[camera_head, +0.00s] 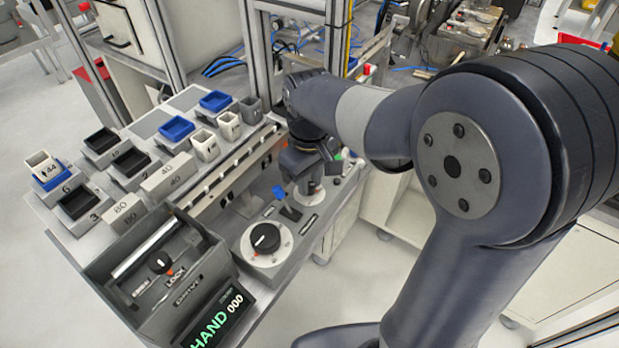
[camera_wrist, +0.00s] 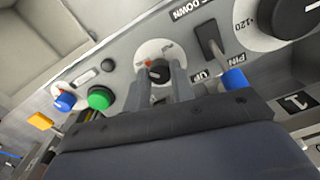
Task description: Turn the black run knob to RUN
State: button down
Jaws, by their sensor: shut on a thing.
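The small black run knob (camera_wrist: 159,68) sits on a round white dial (camera_wrist: 154,48) with a red mark on its left side. The dial's lettering is too small to read, so I cannot tell which mark the knob points to. My gripper (camera_wrist: 160,77) has one finger on each side of the knob and is shut on it. In the head view my gripper (camera_head: 307,184) reaches down to the panel behind the large dial, and my wrist hides the run knob there.
A large black-knobbed dial (camera_head: 266,238) is nearer me. A display (camera_head: 222,318) reads HAND 000. Trays and blocks fill the left.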

jog(key=m+p, duration=0.1)
jog(key=m, duration=0.3)
jog(key=shift+r, duration=0.1)
jog(key=m+p, duration=0.1)
jog(key=m, duration=0.3)
jog(key=shift+m+p, duration=0.3)
jog(key=m+p, duration=0.1)
jog(key=m, duration=0.3)
jog(key=shift+a+m, duration=0.1)
jog(key=shift+m, duration=2.5)
jog(key=c, duration=1.2)
grip_release()
